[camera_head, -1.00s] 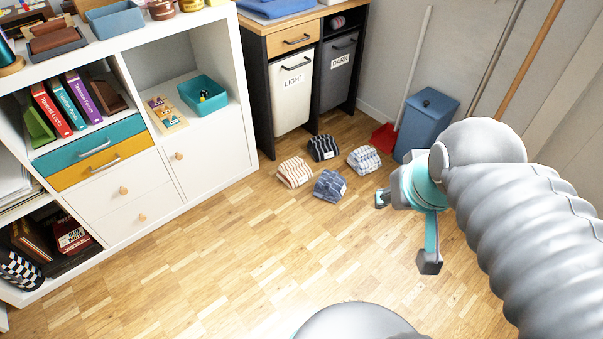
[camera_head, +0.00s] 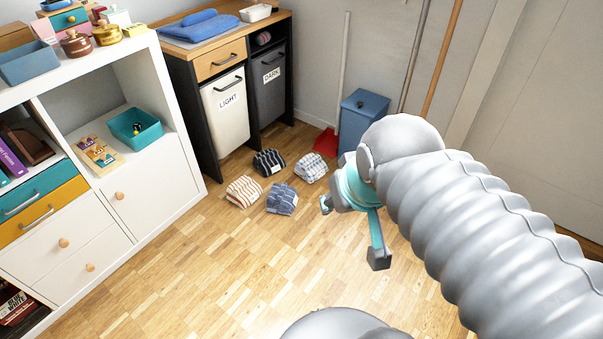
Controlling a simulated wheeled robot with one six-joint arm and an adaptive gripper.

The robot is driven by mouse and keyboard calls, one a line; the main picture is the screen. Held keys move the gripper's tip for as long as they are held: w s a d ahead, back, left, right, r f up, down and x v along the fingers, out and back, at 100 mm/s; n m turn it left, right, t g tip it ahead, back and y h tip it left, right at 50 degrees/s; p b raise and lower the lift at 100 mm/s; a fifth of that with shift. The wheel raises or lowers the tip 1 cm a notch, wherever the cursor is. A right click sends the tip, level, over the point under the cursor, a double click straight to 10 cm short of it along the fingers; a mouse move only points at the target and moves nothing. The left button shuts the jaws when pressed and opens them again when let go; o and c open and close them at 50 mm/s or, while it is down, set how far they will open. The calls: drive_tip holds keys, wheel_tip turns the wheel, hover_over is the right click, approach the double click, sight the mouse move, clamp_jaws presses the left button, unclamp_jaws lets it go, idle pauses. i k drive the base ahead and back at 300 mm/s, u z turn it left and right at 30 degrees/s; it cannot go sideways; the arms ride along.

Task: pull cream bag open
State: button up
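The cream bag (camera_head: 227,119) is the pale laundry front labelled LIGHT, with a dark bar handle (camera_head: 228,87) near its top. It looks shut, flush in the dark-sided cabinet under a wooden drawer. A dark grey bag (camera_head: 269,84) labelled DARK hangs to its right. My gripper (camera_head: 350,233) is at the right of the picture, over the floor and well apart from the cream bag. Its two fingers are spread wide, with nothing seen between them.
Several folded cloths, among them an orange-striped one (camera_head: 244,191) and a blue one (camera_head: 282,199), lie on the floor before the cabinet. A blue bin (camera_head: 359,117) and red dustpan (camera_head: 326,143) stand right. A white shelf unit (camera_head: 165,198) is left. The foreground floor is clear.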

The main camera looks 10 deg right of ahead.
sight(224, 94)
drive_tip(key=u, duration=0.6)
drive_tip(key=i, duration=1.05)
drive_tip(key=u, duration=0.05)
